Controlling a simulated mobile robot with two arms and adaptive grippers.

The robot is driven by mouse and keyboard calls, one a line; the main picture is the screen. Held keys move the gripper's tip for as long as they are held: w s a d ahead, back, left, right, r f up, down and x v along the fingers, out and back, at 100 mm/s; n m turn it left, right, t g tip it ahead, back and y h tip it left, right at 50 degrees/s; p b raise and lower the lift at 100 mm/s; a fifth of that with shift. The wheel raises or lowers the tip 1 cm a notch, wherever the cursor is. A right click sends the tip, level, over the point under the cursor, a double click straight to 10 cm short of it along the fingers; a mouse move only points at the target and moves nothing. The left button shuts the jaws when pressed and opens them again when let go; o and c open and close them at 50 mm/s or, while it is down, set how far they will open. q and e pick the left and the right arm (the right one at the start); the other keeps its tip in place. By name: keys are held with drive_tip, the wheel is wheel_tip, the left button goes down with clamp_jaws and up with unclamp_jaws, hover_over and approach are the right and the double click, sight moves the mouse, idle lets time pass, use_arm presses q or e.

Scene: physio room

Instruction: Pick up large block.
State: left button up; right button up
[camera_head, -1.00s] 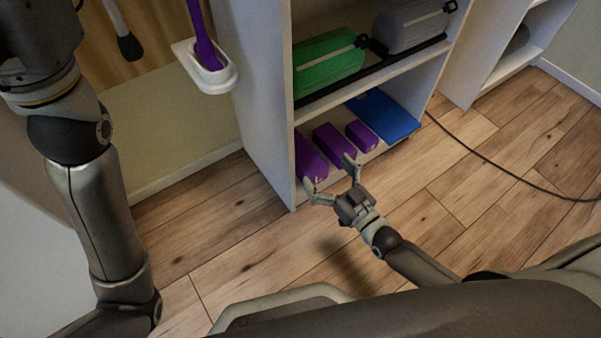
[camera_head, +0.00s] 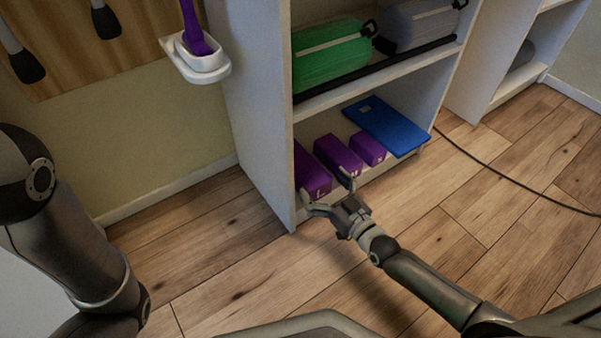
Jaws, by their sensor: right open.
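The large block (camera_head: 311,171) is purple, has a pale letter mark on its front end, and lies leftmost in a row on the bottom shelf. Two smaller purple blocks, the middle one (camera_head: 338,153) and the smallest (camera_head: 367,149), lie to its right. My right gripper (camera_head: 327,184) is open at the shelf's front edge, its fingers spread about the front end of the large block. I cannot tell whether they touch it. My left arm shows at the left edge, but its gripper is out of view.
The shelf unit's white side panel (camera_head: 259,130) stands just left of the large block. A blue board (camera_head: 388,126) lies right of the blocks. Green (camera_head: 330,58) and grey (camera_head: 415,25) rolls sit on the shelf above. A dark cable (camera_head: 500,175) crosses the wooden floor.

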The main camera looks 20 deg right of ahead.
sight(311, 173)
drive_tip(key=b+x, duration=0.1)
drive_tip(key=x, duration=0.1)
drive_tip(key=b+x, duration=0.2)
drive_tip(key=shift+s+a+f, duration=0.1)
drive_tip(key=shift+f, duration=0.1)
drive_tip(key=shift+w+a+r+b, duration=0.15)
drive_tip(key=shift+w+b, duration=0.25)
drive_tip(key=shift+w, duration=0.05)
drive_tip(key=shift+c, duration=0.4)
drive_tip(key=shift+r, duration=0.1)
drive_tip(key=c, duration=1)
